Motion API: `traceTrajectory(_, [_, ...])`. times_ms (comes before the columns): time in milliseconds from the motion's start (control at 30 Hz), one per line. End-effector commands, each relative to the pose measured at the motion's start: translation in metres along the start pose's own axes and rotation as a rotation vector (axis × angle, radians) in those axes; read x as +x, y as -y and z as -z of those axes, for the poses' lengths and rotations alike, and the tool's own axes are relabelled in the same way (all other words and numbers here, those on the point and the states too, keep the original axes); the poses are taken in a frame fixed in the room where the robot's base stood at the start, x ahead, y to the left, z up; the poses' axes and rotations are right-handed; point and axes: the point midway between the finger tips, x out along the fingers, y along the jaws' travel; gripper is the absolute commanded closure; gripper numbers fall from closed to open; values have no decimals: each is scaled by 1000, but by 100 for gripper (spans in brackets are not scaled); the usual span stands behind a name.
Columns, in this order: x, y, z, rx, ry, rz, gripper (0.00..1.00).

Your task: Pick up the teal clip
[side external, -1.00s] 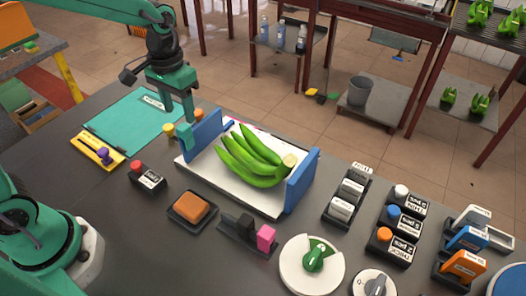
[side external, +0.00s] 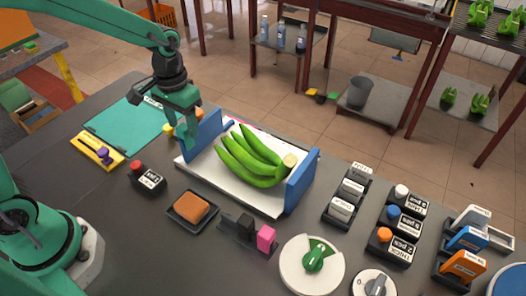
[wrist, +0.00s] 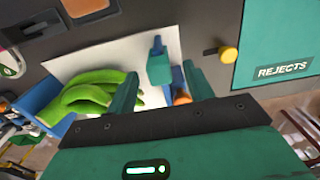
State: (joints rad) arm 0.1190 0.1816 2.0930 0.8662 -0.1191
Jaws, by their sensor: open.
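The teal clip (wrist: 159,66) stands by the end of the blue wall of the white tray in the wrist view. In the side view it shows as a small teal block (side external: 187,138) at the left blue wall, partly under my gripper. My gripper (side external: 181,114) is above it, pointing down. In the wrist view my gripper's (wrist: 160,72) two teal fingers are spread, one on each side of the clip, with gaps to both. The jaws are open and empty. I cannot tell the exact height of the fingertips over the clip.
Green bananas (side external: 255,160) lie in the white tray (side external: 262,201) between blue walls (side external: 302,180). A teal mat (side external: 118,128) lies behind left. A yellow knob (wrist: 228,55) and an orange one (wrist: 181,98) are close by. A red-button box (side external: 148,177) stands in front.

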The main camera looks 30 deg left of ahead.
Motion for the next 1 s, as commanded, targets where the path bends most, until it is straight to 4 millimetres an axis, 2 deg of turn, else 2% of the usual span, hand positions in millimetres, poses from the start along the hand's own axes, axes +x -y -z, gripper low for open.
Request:
traceTrajectory(100, [15,0,-1,0,4,1,48])
traceTrajectory(300, [32,0,-1,0,2,0,48])
traceTrajectory(833, [34,0,-1,0,1,0,48])
traceTrajectory(867, [34,0,-1,0,1,0,50])
traceTrajectory(1000, [34,0,-1,0,1,0,78])
